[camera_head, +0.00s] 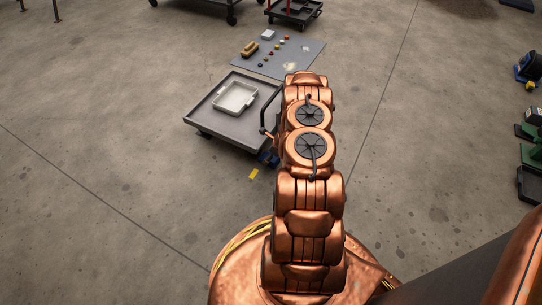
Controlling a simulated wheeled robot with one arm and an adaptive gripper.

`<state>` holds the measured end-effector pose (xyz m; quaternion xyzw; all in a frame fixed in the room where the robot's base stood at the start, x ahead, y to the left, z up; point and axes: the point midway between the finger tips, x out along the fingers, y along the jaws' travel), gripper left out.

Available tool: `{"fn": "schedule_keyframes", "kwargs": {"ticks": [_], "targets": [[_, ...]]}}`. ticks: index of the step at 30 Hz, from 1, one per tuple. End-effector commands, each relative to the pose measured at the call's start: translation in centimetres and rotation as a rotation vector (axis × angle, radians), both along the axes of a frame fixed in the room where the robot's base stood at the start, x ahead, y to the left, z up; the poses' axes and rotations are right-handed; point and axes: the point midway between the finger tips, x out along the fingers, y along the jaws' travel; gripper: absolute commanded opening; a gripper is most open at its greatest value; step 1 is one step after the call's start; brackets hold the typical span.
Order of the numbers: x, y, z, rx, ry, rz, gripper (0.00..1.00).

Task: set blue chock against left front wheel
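A low grey cart (204,112) stands left of my arm, with a white tray on its deck. A dark wheel (204,134) shows under its left corner. A dark blue shape (268,157) is low at the cart's near right corner, beside my arm. I cannot tell whether it is a chock, a wheel or part of my gripper. My copper arm reaches forward and hides the floor behind it. I cannot make out my gripper's fingers; they seem hidden by the arm.
A yellow mark (254,174) lies on the floor near the cart's right corner. A grey mat (311,51) with small parts lies behind the cart. Blue, green and black items, including a blue one (528,66), line the right edge. Floor left of the cart is clear.

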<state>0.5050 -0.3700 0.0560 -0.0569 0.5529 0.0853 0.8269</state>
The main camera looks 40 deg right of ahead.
Motion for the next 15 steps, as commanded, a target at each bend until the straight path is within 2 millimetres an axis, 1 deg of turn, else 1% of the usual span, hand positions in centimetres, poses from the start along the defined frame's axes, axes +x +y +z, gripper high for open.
{"fn": "schedule_keyframes", "kwargs": {"ticks": [4,7,15], "targets": [[-0.1,-0.1,0.2,-0.001,0.000,0.000,0.87],[-0.2,-0.2,0.8,-0.003,-0.001,0.001,0.87],[-1.4,-0.3,3.5,-0.001,0.000,-0.001,0.87]]}}
